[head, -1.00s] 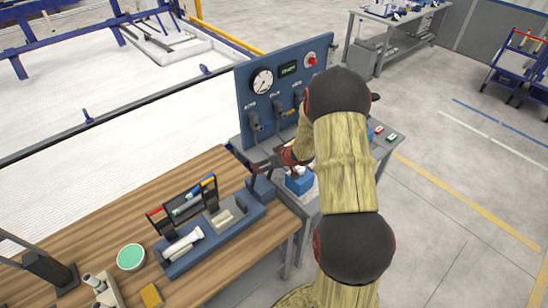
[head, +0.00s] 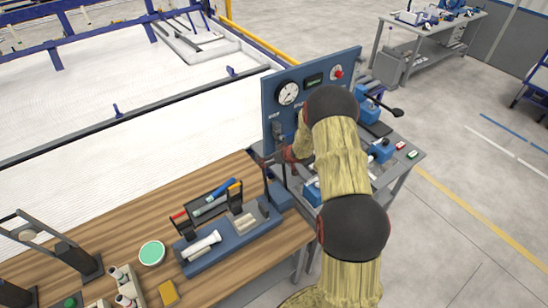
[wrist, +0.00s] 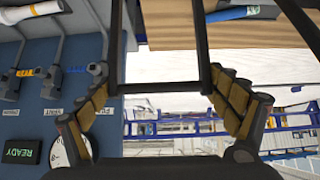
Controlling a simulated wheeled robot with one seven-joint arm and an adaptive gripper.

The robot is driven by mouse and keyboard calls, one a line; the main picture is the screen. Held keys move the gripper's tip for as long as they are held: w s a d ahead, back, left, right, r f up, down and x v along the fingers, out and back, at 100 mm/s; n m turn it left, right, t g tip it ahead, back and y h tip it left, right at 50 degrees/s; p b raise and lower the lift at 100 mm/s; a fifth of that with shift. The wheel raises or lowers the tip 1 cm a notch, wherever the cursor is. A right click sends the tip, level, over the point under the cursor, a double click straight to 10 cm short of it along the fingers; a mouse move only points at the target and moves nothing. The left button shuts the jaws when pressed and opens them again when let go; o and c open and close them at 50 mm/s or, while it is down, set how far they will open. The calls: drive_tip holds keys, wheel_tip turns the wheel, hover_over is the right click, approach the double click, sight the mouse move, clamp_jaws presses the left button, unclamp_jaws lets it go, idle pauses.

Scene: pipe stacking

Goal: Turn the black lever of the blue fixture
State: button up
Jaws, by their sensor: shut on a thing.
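The blue fixture (head: 280,196) stands at the right end of the wooden table, beside the blue gauge panel. Its black lever (head: 268,172) rises from it toward my gripper (head: 277,160). In the wrist view the lever shows as a dark frame, with two long bars and a crossbar (wrist: 155,88) between my fingers. My gripper (wrist: 160,112) is shut on this lever, its yellow-brown finger pads at both ends of the crossbar. My arm hides part of the bench behind; the exact finger contact is small in the head view.
The gauge panel (head: 300,88) stands just behind my gripper, with hanging grey devices (wrist: 55,50). A tool holder (head: 215,200) and a white tube (head: 202,244) are left of the fixture. A grey bench (head: 400,170) with blue devices lies right. A green-topped round dish (head: 152,253) lies nearer.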

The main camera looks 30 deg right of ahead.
drive_tip(key=shift+w+r, duration=0.4)
drive_tip(key=shift+r, duration=0.05)
drive_tip(key=o, duration=1.3)
drive_tip(key=shift+o, duration=0.9)
drive_tip(key=shift+w+f, duration=0.1)
drive_tip(key=shift+f, duration=0.15)
drive_tip(key=shift+s, duration=0.2)
drive_tip(key=v, duration=1.2)
drive_tip(key=shift+f, duration=0.1)
